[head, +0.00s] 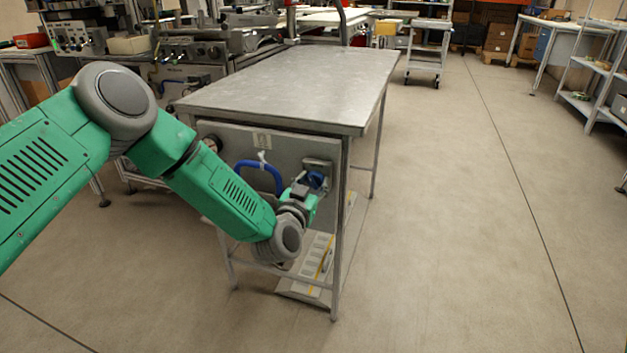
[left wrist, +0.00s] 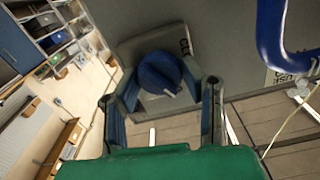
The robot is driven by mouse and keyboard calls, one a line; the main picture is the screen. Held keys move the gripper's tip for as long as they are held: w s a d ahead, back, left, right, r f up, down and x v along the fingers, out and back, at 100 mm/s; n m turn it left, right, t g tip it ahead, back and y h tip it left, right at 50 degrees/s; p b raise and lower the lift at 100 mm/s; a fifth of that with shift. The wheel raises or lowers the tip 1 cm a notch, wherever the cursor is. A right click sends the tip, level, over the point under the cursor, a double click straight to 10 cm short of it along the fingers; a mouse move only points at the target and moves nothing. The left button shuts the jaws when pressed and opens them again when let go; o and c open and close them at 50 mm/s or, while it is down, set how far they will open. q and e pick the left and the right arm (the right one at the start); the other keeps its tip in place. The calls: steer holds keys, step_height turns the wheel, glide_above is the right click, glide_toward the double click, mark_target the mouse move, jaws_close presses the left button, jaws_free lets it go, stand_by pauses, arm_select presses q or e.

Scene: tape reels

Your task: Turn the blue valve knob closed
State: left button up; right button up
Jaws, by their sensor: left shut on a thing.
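The blue valve knob (left wrist: 158,72) sits on a grey fitting on the metal panel below the table's end. It carries a small white pointer mark at its lower right edge in the left wrist view. In the head view the knob (head: 317,180) is small and partly covered by my gripper. My left gripper (left wrist: 161,84) has one finger on each side of the knob and is shut on it. In the head view the left gripper (head: 310,192) reaches the panel from the left. My right gripper is in neither view.
The panel (head: 228,145) hangs under a metal table (head: 290,85). A blue hose loop (head: 262,165) stands out left of the knob.

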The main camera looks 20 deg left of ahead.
arm_select(q)
steer(key=n, duration=0.6)
steer(key=shift+n, duration=0.3)
steer(key=n, duration=0.6)
steer(key=shift+a+f, duration=0.15)
steer(key=o, duration=1.1)
steer(key=shift+o, duration=0.2)
steer(key=shift+s, duration=0.1)
